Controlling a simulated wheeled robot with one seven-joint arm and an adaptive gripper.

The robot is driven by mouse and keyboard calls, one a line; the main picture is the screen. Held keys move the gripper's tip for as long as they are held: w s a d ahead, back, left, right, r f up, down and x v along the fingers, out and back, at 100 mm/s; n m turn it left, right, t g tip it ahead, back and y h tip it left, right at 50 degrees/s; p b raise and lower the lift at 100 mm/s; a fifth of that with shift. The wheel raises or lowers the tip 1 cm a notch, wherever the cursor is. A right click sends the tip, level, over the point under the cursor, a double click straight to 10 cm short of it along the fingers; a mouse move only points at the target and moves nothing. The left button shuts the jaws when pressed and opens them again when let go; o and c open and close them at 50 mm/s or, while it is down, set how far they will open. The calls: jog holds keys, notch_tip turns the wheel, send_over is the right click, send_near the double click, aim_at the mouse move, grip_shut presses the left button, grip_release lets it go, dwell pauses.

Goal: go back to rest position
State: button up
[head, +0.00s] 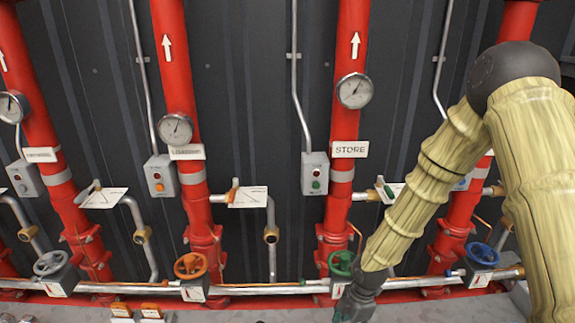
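My arm comes in from the right and reaches down and left across the head view. My gripper (353,305) is dark and sits at the bottom edge, just below the green valve wheel (340,263). Its fingertips are cut off or too small to make out, so I cannot tell whether it is open or shut, or whether it touches the green wheel or its valve. The wheel itself is partly covered by my arm's end.
An orange wheel (190,266), a grey wheel (50,263) and a blue wheel (482,254) line the low horizontal pipe (262,289). Red vertical pipes (350,60) carry gauges (354,91). A control box (315,173) with buttons hangs on the dark wall behind.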

jog(key=s+f+m+y+b, duration=0.1)
jog(key=s+f+m+b, duration=0.4)
jog(key=s+f+m, duration=0.85)
jog(key=s+d+f+m+h+b, duration=0.1)
jog(key=s+d+f+m+b, duration=0.2)
jog(key=s+f, duration=0.3)
jog(key=s+d+f+m+h+b, duration=0.1)
jog(key=s+d+f+m+b, duration=0.2)
jog(key=s+f+m, duration=0.2)
jog(key=s+f, duration=0.1)
jog(key=s, duration=0.2)
jog(key=shift+s+f+t, duration=0.25)
jog(key=shift+t, duration=0.05)
